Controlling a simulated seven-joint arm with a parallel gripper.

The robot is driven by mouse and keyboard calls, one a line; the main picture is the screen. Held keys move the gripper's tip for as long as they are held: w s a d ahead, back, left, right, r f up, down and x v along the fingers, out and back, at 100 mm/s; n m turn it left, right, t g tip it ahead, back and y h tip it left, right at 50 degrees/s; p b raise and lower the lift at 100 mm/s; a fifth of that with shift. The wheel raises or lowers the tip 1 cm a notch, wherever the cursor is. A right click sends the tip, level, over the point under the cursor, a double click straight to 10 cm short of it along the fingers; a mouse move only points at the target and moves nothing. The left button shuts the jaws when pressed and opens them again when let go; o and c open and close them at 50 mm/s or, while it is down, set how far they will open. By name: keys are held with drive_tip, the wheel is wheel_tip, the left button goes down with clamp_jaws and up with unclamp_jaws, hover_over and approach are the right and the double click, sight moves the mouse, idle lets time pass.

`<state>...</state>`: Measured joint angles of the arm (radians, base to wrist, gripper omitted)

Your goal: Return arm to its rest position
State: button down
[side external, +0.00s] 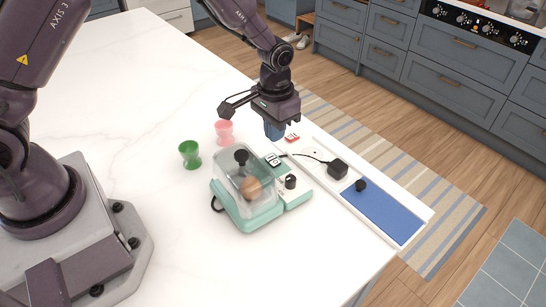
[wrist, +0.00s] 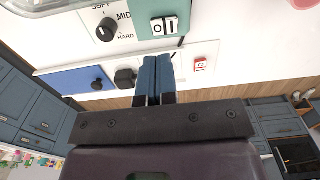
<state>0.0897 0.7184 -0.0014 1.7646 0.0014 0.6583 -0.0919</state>
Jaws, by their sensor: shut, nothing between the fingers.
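My gripper (wrist: 158,82) is shut, its two blue fingers pressed together with nothing between them in the wrist view. In the side external view my gripper (side external: 274,131) points down over the back edge of the counter, near a red switch (side external: 292,138). The fingertips partly overlap the white strip there. A mint-green egg cooker (side external: 248,221) with a clear lid stands on the counter in front of it, apart from the gripper. A brown egg (side external: 251,187) shows inside the cooker. The cooker's rocker switch (wrist: 164,26) and dial (wrist: 106,30) show in the wrist view.
A green egg cup (side external: 190,154) and a pink egg cup (side external: 224,132) stand left of the gripper. A white panel with a blue section (side external: 382,212), a black plug (side external: 337,169) and a black knob (side external: 361,185) lies right. The counter's left part (side external: 110,100) is clear.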

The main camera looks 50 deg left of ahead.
drive_tip(key=s+a+r+t, duration=0.1)
drive_tip(key=s+r, duration=0.3)
drive_tip(key=r, duration=0.5)
drive_tip(key=s+a+r+t, duration=0.15)
drive_tip(key=s+r, duration=0.25)
drive_tip(key=r, duration=0.5)
drive_tip(key=s+a+r+t, duration=0.1)
drive_tip(key=s+r+t, duration=0.2)
drive_tip(key=s, duration=1.1)
wheel_tip(320, 180, up, 3)
drive_tip(key=shift+s+a+r, duration=0.15)
drive_tip(key=shift+s+r, duration=0.05)
drive_tip(key=shift+s, duration=0.1)
